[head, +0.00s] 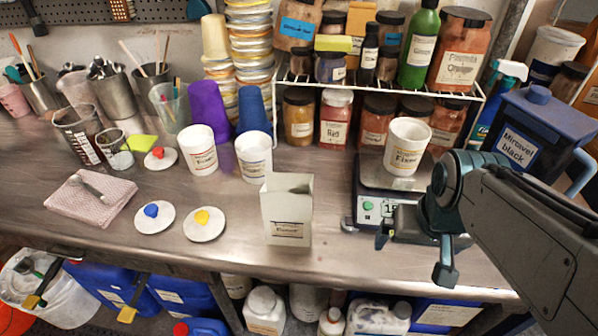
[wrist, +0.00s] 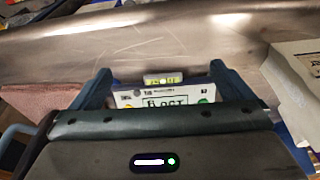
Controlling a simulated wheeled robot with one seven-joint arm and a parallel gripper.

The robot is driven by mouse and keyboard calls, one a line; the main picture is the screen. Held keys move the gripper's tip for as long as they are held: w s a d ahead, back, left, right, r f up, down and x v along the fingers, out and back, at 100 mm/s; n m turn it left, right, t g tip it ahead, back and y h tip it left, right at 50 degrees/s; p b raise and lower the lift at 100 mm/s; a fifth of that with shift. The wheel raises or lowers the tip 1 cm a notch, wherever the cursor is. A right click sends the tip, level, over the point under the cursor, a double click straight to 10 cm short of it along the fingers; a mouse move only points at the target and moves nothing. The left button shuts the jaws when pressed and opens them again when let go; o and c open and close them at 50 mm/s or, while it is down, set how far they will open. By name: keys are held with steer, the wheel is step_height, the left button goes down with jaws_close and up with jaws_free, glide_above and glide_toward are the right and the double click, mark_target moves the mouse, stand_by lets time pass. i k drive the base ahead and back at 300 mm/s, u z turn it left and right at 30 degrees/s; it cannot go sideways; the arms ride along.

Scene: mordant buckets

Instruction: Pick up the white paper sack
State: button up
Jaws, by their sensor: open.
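The white paper sack (head: 288,210) stands upright on the steel bench near its front edge, left of the scale. Its top is open and a label is on its lower front. A white labelled surface at the right edge of the wrist view (wrist: 298,85) looks like part of the sack. My gripper (head: 414,257) is open and empty, in front of the scale and to the right of the sack, apart from it. Its two fingers also show in the wrist view (wrist: 160,82), with the scale's front panel visible between them.
The scale (head: 367,207) bears a white cup (head: 407,147). Two white cups (head: 201,150) (head: 253,155) stand behind the sack. Lids with blue (head: 154,216) and yellow (head: 204,224) knobs lie to its left. A wire rack (head: 400,92) with jars is behind. Bench is clear around the sack's front.

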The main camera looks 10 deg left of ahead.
mark_target(287, 199)
steer(key=k, duration=1)
steer(key=z, duration=0.9)
steer(key=i, duration=0.75)
steer(key=u, duration=1.05)
